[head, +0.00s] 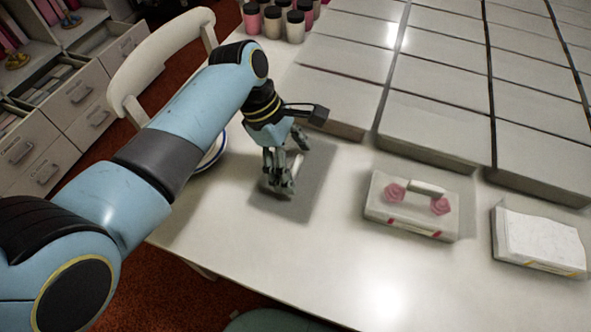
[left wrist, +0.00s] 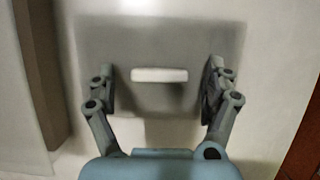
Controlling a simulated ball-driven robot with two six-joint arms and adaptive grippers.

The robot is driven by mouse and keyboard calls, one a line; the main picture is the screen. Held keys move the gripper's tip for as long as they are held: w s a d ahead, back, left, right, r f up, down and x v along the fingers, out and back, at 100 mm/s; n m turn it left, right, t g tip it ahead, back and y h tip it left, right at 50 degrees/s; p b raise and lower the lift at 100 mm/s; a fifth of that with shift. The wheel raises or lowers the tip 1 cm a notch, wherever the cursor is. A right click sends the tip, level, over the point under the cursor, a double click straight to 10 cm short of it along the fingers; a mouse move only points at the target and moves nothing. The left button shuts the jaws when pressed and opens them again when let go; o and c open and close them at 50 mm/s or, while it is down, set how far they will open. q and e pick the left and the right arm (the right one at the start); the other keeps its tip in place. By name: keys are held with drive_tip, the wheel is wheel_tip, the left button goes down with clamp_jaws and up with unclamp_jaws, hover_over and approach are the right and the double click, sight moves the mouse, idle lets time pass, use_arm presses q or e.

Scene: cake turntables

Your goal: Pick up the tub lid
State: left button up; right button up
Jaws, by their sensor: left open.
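The tub lid (head: 313,190) looks like a flat grey rectangle on the white table, with a short white bar handle. It also shows in the left wrist view (left wrist: 160,38), with its white handle (left wrist: 160,75) near the middle. My left gripper (head: 283,178) is over the lid and points down. In the left wrist view my left gripper (left wrist: 160,84) is open, one finger on each side of the handle, with a gap at both ends. My fingers partly hide the lid in the head view. My right gripper is not in view.
A white box with pink roses (head: 387,213) and a white book-like block (head: 540,240) stand to the right. Rows of pale boxes (head: 440,125) fill the back. Dark-capped jars (head: 273,22) stand behind. A white chair (head: 122,82) is left. The front of the table is clear.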

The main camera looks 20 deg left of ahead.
use_arm(q)
drive_tip(key=shift+c, duration=0.3)
drive_tip(key=c, duration=1)
drive_tip(key=shift+c, duration=0.2)
